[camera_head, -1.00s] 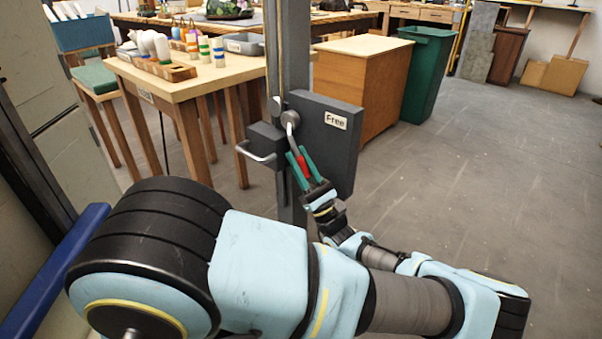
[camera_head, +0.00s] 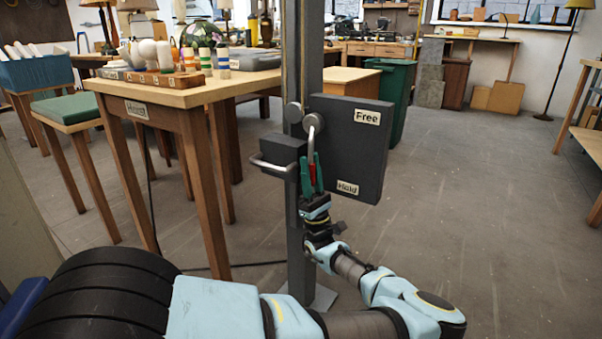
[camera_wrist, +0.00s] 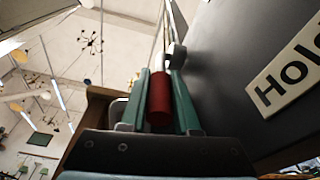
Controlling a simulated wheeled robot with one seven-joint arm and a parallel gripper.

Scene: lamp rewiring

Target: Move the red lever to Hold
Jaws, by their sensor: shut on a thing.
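The red lever (camera_head: 313,173) hangs down from a round grey pivot (camera_head: 313,122) at the left edge of a dark grey panel (camera_head: 350,150). My gripper (camera_head: 311,160) has green fingers on both sides of the red handle and is shut on it. In the wrist view the red handle (camera_wrist: 159,98) sits between the two green fingers (camera_wrist: 160,85). The "Hold" label (camera_head: 347,188) is low on the panel, right of the handle, and shows large in the wrist view (camera_wrist: 290,75). The "Free" label (camera_head: 367,116) is at the panel's upper right.
A grey post (camera_head: 302,60) carries the panel. A dark box (camera_head: 284,152) with a pale bar handle (camera_head: 270,165) juts out left of the lever. A wooden table (camera_head: 190,95) stands to the left, a green bin (camera_head: 388,85) behind. The floor to the right is clear.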

